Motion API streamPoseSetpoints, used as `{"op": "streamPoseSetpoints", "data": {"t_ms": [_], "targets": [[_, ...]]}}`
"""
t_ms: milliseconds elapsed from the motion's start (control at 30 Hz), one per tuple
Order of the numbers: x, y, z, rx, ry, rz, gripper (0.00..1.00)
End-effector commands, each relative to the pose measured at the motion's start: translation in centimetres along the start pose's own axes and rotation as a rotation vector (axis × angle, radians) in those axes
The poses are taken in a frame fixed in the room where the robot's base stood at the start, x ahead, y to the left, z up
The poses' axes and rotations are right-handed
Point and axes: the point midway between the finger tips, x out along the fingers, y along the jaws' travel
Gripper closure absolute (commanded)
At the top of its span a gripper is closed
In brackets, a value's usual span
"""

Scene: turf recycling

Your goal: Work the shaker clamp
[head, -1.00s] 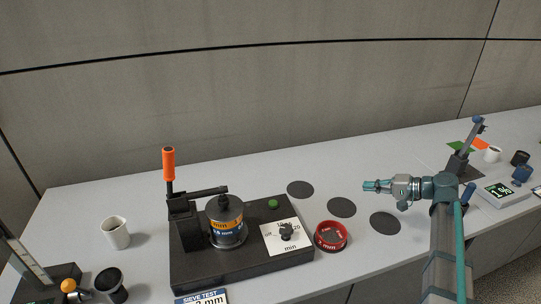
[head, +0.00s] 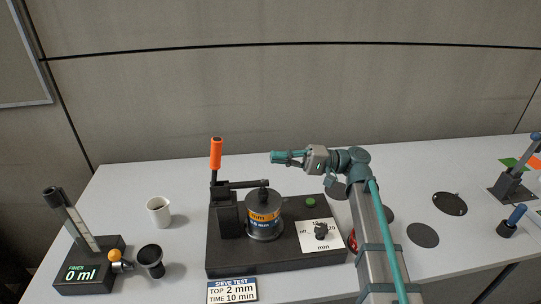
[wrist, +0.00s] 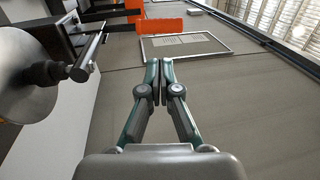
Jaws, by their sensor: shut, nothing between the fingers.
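The shaker clamp has an orange upright handle (head: 216,153) on a black post (head: 228,213). Its dark arm (head: 245,184) reaches right to the knob on top of the sieve stack (head: 264,218). All stand on the black shaker base (head: 275,261). My gripper (head: 273,157) is shut and empty, held above the base and to the right of the handle, apart from it. In the wrist view, my closed fingers (wrist: 159,65) point toward the wall, with the orange handle (wrist: 155,25) ahead of them and the clamp arm (wrist: 88,55) at left.
A white dial plate with a black knob (head: 321,231) and a green button (head: 311,202) sit on the base. A white cup (head: 158,211), a black cup (head: 151,260) and a fines meter (head: 90,265) stand at left. Dark discs (head: 423,235) lie at right. My arm partly hides a red dish (head: 352,240).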

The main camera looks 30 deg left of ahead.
Motion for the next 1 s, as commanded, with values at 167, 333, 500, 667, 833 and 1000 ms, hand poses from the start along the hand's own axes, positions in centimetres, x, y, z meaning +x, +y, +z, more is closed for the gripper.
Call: {"op": "streamPoseSetpoints", "data": {"t_ms": [167,333,500,667,833,1000], "targets": [[3.3,-0.2,0.1,0.002,-0.003,0.002,1.00],[6.7,-0.2,0.1,0.001,-0.001,0.002,1.00],[9.6,-0.2,0.1,0.001,-0.001,0.002,1.00],[11.3,-0.1,0.0,0.001,0.000,0.002,1.00],[12.1,0.0,0.0,0.000,0.001,0.002,1.00],[12.2,0.1,0.0,0.000,0.002,0.002,1.00]]}}
